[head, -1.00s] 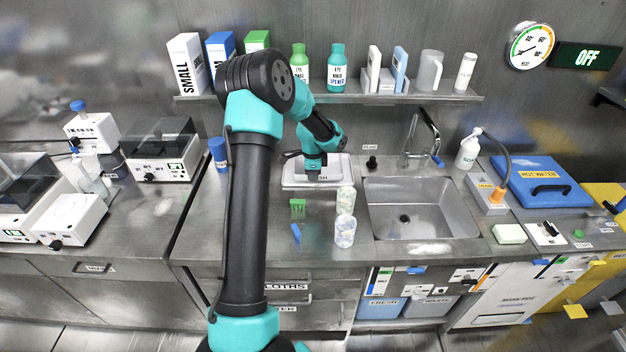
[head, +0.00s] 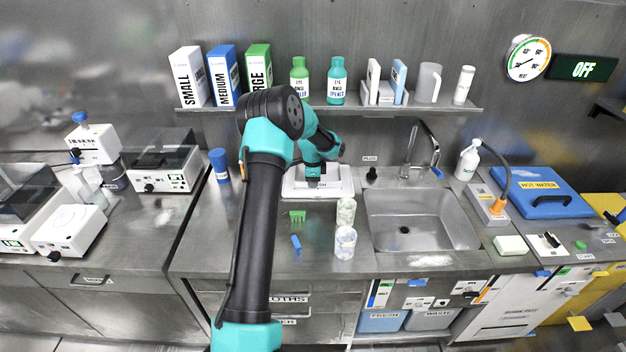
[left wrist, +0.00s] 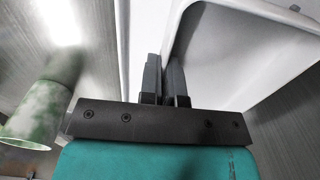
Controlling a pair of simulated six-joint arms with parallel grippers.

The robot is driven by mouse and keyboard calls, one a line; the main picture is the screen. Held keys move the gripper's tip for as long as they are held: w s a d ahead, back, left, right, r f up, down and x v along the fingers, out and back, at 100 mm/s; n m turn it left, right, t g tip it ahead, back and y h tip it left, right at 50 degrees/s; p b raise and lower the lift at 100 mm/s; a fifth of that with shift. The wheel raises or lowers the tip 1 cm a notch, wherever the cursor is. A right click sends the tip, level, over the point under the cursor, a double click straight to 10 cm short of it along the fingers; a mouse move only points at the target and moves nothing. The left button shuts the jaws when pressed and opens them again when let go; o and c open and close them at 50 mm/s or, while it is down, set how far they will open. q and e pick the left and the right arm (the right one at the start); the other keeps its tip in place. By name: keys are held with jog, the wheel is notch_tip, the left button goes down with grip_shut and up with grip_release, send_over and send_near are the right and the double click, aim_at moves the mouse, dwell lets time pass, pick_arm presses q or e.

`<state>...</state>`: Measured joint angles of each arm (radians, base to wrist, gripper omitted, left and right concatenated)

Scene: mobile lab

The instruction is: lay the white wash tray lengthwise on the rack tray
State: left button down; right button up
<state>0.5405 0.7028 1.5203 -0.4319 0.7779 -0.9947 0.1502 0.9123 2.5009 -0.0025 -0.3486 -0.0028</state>
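The white wash tray (head: 292,189) lies on the steel counter left of the sink, below the wall shelf. My left gripper (head: 316,182) reaches down to its front middle in the head view, and my arm hides part of the tray. In the left wrist view the tray (left wrist: 235,60) fills the upper right. The two dark fingers of my left gripper (left wrist: 166,82) are close together, one on each side of the tray wall, and look closed on it. I cannot make out the rack tray. My right gripper is not in view.
Two patterned cups (head: 346,242) stand in front of the tray, with a green block (head: 297,216) and a blue item (head: 296,245) beside them. A blue-capped container (head: 219,166) stands at the left. The sink (head: 420,217) lies to the right.

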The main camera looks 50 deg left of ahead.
pick_arm(q)
jog(key=shift+f, duration=0.25)
jog(key=c, duration=1.2)
grip_release()
jog(key=shift+c, duration=0.2)
jog(key=shift+r, duration=1.55)
jog(key=shift+s+d+r, duration=0.15)
jog(key=shift+d+r, duration=0.05)
jog(key=shift+r, duration=0.1)
jog(key=s+d, duration=0.3)
jog(key=d, duration=0.1)
jog(key=s+d+r, duration=0.1)
jog(key=s+d, duration=0.2)
jog(key=s, duration=0.1)
jog(key=s+d, duration=0.3)
jog(key=d, duration=0.1)
jog(key=shift+s+d+r, duration=0.15)
jog(key=shift+d, duration=0.2)
